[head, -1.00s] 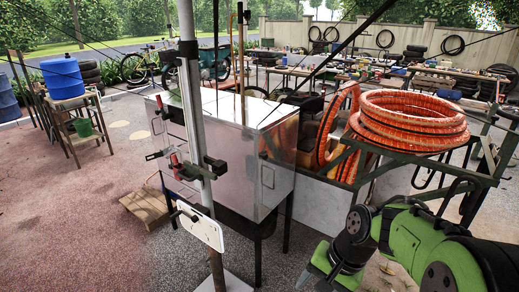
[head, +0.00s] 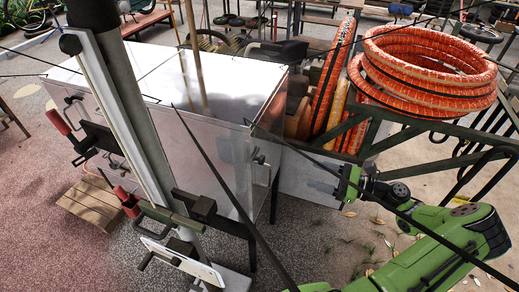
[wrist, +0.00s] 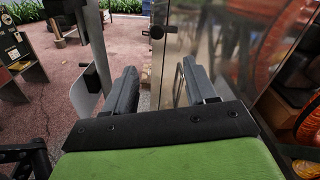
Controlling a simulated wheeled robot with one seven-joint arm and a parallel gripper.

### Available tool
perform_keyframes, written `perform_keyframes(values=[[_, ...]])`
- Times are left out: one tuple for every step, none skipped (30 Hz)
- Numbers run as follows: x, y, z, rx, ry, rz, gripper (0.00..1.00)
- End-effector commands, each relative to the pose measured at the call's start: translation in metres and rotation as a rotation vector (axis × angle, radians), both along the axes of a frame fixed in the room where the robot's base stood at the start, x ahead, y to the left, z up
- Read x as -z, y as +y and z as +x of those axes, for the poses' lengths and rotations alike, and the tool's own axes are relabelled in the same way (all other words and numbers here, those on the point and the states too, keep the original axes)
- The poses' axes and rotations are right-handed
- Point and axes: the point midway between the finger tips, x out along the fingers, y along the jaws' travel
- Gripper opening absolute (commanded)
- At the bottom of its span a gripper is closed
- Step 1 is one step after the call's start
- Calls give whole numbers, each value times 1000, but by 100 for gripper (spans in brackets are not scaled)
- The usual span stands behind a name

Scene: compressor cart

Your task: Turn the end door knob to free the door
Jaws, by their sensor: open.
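The metal cabinet (head: 215,95) has a shiny end door (head: 243,160) facing my arm. A small dark knob (wrist: 157,32) sits near the door's upper edge in the wrist view, with a small bracket (wrist: 168,20) beside it. A dark bar handle (wrist: 179,84) shows on the door, partly behind the right finger. My gripper (wrist: 160,88) is open and empty, its fingers pointing toward the door area; the knob appears beyond and above the fingertips, apart from them. In the head view my gripper (head: 325,187) is to the right of the door.
Orange coiled hoses (head: 425,75) rest on a dark green frame (head: 430,132) to the right of the cabinet. A grey post (head: 125,120) with clamps stands in front of the cabinet on the left. A wooden pallet (head: 90,203) lies on the ground.

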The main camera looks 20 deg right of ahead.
Motion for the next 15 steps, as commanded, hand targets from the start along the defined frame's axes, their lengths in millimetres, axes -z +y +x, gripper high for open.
perform_keyframes(values=[[0, 6, 5, -6, 2, 1, 56], [0, 10, 9, -8, 2, 1, 56], [0, 17, 14, -9, 2, -1, 56], [0, 22, 20, -10, 3, 0, 56], [0, 27, 25, -11, 3, 0, 56], [0, 35, 32, -12, 3, -1, 56], [1, 41, 38, -11, 4, -1, 56], [1, 46, 43, -11, 3, -1, 56], [1, 53, 50, -12, 3, -1, 56], [1, 59, 55, -12, 4, -2, 56], [1, 64, 61, -12, 2, -2, 56], [1, 71, 69, -11, 2, -2, 56], [1, 77, 74, -11, 3, -3, 56], [1, 81, 79, -11, 4, -4, 56], [1, 87, 85, -10, 3, -3, 56]])
